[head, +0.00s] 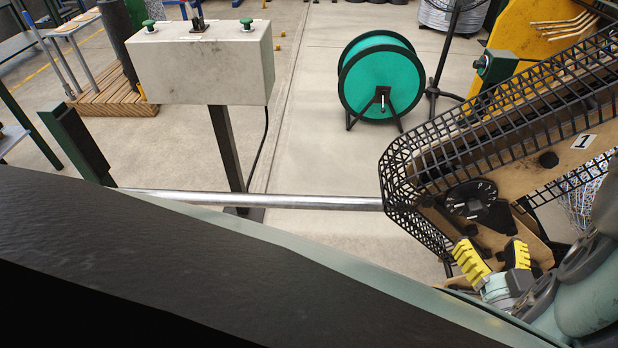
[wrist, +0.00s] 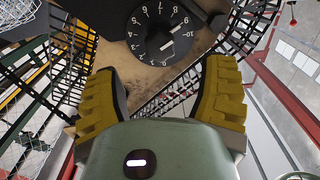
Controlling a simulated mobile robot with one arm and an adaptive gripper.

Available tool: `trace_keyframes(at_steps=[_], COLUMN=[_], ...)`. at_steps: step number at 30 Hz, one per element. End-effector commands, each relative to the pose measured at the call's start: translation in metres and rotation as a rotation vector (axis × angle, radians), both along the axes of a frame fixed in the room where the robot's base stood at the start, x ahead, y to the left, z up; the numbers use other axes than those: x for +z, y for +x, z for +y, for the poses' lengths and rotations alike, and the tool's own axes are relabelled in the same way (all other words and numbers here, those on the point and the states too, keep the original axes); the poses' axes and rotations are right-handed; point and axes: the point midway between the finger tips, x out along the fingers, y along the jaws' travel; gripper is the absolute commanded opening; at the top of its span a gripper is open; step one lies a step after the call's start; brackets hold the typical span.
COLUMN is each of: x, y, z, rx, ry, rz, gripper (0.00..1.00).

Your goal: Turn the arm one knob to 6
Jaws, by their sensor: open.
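The black dial knob (head: 472,199) with white markings is mounted on the tan panel of the arm marked 1, below its black cage. In the wrist view the knob (wrist: 158,36) shows at the top centre, ringed by white digits. A white line on its face slants to the upper right; the digit it meets is too small to tell surely. My gripper (head: 492,252) has yellow ribbed fingers and is open and empty, just below the knob in the head view. In the wrist view my gripper (wrist: 163,70) has its fingers spread to either side below the knob, not touching it.
Black mesh cage (head: 500,120) runs along the arm close to the knob. A metal bar (head: 260,200) crosses to the left. A grey control box (head: 200,65) with green buttons stands on a post. A green reel (head: 378,75) stands on the open floor behind.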

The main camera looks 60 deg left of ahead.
Motion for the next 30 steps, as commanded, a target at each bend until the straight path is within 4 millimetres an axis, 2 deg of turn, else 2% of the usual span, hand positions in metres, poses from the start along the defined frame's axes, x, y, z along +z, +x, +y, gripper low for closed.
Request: trace_keyframes(at_steps=[1,6,12,18,26,30], x=[0.003,0.003,0.0,0.0,0.0,0.0], y=[0.007,0.027,0.042,0.047,0.047,0.047], z=[0.01,0.036,0.055,0.062,0.062,0.062], rx=[0.007,0.007,0.003,0.005,0.004,0.004], ry=[0.003,0.003,0.0,-0.001,-0.001,-0.001], rz=[-0.005,-0.003,0.001,-0.001,-0.001,-0.001], gripper=[0.72,0.72,0.72,0.72,0.73,0.59])
